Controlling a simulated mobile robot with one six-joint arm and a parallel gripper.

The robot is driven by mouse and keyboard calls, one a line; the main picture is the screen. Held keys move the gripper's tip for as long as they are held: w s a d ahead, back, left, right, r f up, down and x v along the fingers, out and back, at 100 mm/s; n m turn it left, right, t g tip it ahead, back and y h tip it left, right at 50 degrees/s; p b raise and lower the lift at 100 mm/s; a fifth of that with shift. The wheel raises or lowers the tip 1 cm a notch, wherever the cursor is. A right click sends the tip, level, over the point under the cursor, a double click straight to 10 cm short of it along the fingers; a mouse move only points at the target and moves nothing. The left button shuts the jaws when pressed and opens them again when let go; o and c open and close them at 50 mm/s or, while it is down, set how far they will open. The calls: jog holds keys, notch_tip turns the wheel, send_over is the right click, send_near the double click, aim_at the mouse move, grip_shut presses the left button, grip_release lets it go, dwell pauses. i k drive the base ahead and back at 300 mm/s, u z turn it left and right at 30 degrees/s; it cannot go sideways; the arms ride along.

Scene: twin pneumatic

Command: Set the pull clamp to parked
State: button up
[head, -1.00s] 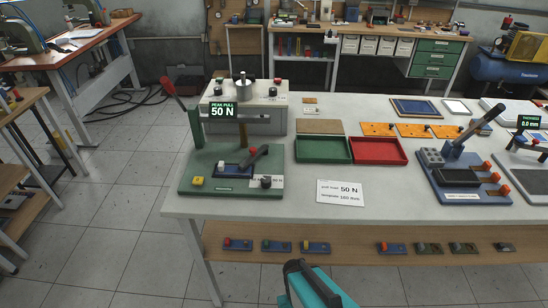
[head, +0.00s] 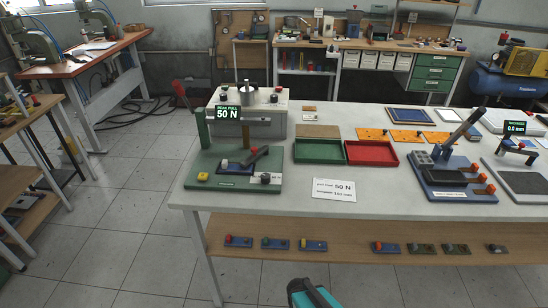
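The pull tester has a green base (head: 232,184) at the left end of the white table in the head view. Its green display reads PEAK PULL 50 N (head: 227,113). A dark clamp lever (head: 256,156) slants up to the right over a small blue block on this base. I take it for the pull clamp; its exact setting is too small to tell. A teal and black part of my arm shows at the bottom edge. My gripper's fingers are not in view.
A green tray (head: 318,161) and a red tray (head: 372,163) lie right of the tester. A white card (head: 334,189) reading 50 N lies in front. A blue-based fixture (head: 460,191) stands further right. A lower shelf (head: 340,265) holds several small parts. Floor is clear at front left.

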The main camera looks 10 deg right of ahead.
aim_at(245, 164)
jog(key=z, duration=0.05)
jog(key=k, duration=0.4)
jog(key=u, duration=0.3)
jog(key=i, duration=0.9)
jog(key=u, duration=0.5)
